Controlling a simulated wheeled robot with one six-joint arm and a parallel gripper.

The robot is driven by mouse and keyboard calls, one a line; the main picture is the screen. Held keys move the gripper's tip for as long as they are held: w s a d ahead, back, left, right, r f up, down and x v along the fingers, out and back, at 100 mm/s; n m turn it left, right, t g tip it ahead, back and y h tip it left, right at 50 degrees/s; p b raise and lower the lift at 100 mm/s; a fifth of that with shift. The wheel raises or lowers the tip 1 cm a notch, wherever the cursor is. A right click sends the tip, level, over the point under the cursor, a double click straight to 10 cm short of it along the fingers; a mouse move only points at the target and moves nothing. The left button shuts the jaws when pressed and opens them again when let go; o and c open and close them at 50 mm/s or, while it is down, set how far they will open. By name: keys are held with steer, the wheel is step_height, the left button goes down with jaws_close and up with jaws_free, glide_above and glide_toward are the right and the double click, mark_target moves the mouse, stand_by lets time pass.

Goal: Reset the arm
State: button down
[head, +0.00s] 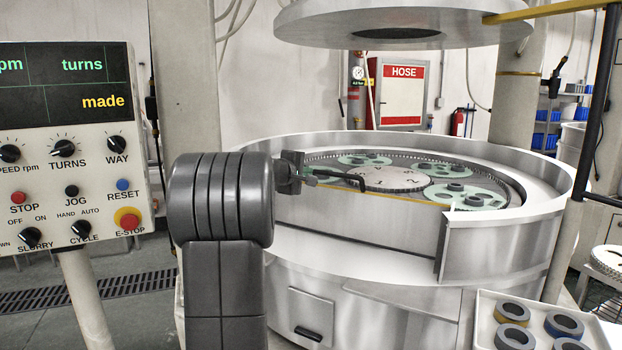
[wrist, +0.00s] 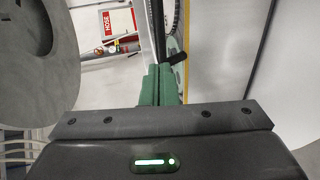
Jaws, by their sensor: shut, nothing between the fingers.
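My gripper (wrist: 160,72) shows in the wrist view with its two green fingers together and nothing between them. In the head view my own dark arm stands in front of the machine, and I cannot make out the fingers. The arm is raised by the near left of the lapping machine (head: 380,262). A dark bent bar (head: 342,178) reaches over the machine's rim. A small black piece (wrist: 176,56) shows just beyond the fingertips in the wrist view; I cannot tell whether they touch.
The machine's plate holds green carriers (head: 467,194) with grey rings. The upper plate (head: 400,24) hangs above. A control panel (head: 68,150) stands left. A white tray (head: 484,325) of several rings is at the lower right. A hose cabinet (head: 402,94) is behind.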

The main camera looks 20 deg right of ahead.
mark_target(318, 172)
steer(key=b+v, duration=0.2)
steer(key=v, duration=0.6)
steer(key=shift+a, duration=0.25)
steer(key=shift+s+f, duration=0.1)
steer(key=shift+d, duration=0.1)
steer(key=p+x, duration=0.4)
steer(key=x, duration=1)
